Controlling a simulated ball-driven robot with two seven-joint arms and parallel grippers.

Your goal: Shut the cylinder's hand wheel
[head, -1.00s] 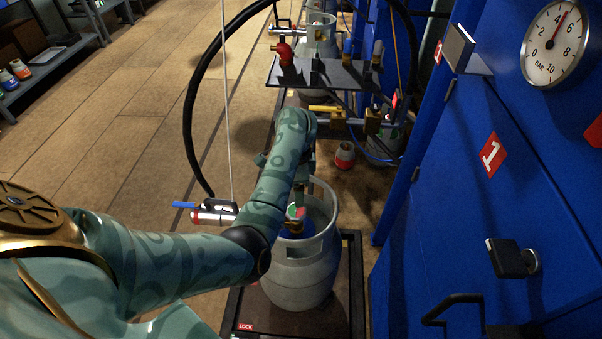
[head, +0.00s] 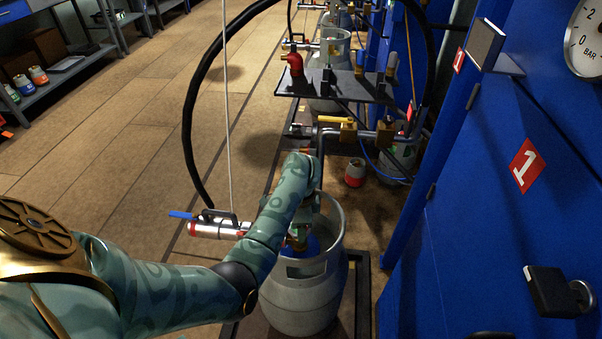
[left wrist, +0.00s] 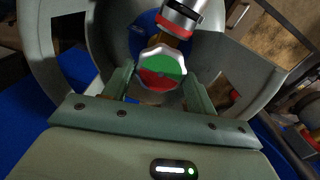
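The grey gas cylinder (head: 295,303) stands upright below my left arm in the head view. Its collar (left wrist: 45,60) rings the valve in the left wrist view. The hand wheel (left wrist: 161,69) is a small knob with a green half and a red half. My left gripper (left wrist: 160,85) has its fingers apart, one on each side of the wheel. I cannot tell whether they touch it. In the head view the left gripper (head: 303,229) reaches down into the collar and hides the wheel. The brass valve (head: 296,243) shows below it. My right gripper is not in view.
A silver coupling with a blue lever (head: 217,229) hangs left of the cylinder on a black hose (head: 188,125). A pipe with a yellow-handled valve (head: 336,120) and a dark shelf (head: 337,85) lie beyond. Blue cabinets (head: 480,215) bound the right; floor at left is clear.

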